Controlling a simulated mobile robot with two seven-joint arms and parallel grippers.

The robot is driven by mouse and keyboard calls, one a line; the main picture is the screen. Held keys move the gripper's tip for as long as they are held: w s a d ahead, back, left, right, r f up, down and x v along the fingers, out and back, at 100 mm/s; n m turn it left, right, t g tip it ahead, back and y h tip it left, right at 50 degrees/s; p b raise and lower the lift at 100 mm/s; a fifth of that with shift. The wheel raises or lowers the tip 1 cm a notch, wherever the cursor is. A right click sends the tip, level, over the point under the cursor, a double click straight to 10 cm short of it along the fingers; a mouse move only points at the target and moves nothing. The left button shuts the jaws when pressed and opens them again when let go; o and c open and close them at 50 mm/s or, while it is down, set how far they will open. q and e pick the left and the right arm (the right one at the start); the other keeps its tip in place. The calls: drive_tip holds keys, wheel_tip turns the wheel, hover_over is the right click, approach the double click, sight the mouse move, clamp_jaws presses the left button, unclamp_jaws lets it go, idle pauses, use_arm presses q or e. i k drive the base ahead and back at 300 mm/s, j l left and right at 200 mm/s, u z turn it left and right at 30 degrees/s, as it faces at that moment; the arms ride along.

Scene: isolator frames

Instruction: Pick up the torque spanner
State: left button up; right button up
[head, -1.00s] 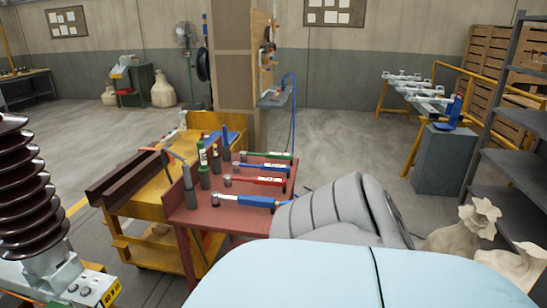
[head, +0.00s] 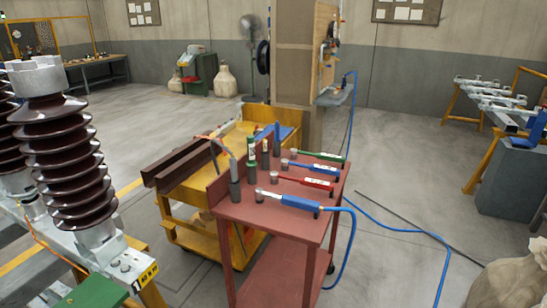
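Several spanner-like tools lie side by side on a red bench (head: 275,222) in the head view. The nearest has a silver shaft and a blue handle (head: 300,202). Behind it lie one with a red handle (head: 312,183), another with a blue handle (head: 315,170) and one with a green handle (head: 325,156). Their handles point right. I cannot tell which of them is the torque spanner. Neither of my grippers is in view.
Dark and green upright cylinders (head: 252,165) stand on the bench. A yellow cart (head: 190,185) adjoins it on the left. Brown ribbed insulators (head: 70,170) stand at left. A blue hose (head: 395,228) crosses the floor at right. Floor between bench and sack (head: 510,280) is otherwise mostly clear.

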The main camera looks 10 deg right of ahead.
sight(293, 152)
drive_tip(key=z, duration=0.75)
drive_tip(key=i+l+z, duration=0.2)
drive_tip(key=i+z, duration=0.15)
drive_tip(key=i+l+z, duration=0.15)
drive_tip(key=i+z, duration=0.15)
